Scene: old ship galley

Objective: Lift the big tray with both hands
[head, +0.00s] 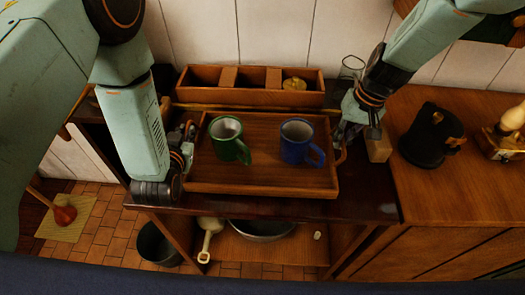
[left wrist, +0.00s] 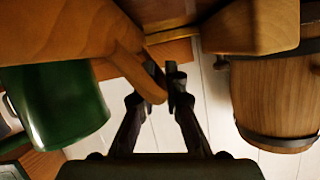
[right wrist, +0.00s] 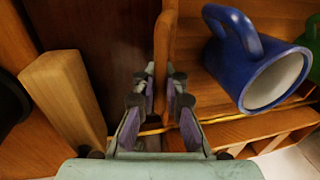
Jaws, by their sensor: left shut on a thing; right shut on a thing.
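The big wooden tray (head: 262,172) is in the middle of the head view, over a dark counter. A green mug (head: 229,140) and a blue mug (head: 298,142) stand upright on it. My left gripper (head: 186,146) is at the tray's left side; in the left wrist view it (left wrist: 168,80) is shut on the curved left handle (left wrist: 143,78). My right gripper (head: 344,135) is at the right side; in the right wrist view it (right wrist: 165,95) is shut on the right handle (right wrist: 163,48). I cannot tell if the tray is clear of the counter.
A divided wooden box (head: 250,97) stands behind the tray. A wooden block (head: 378,148) is close to my right gripper. A dark moka pot (head: 430,135) and a brass grinder (head: 505,135) stand further right. A metal bowl (head: 262,230) sits on the shelf below.

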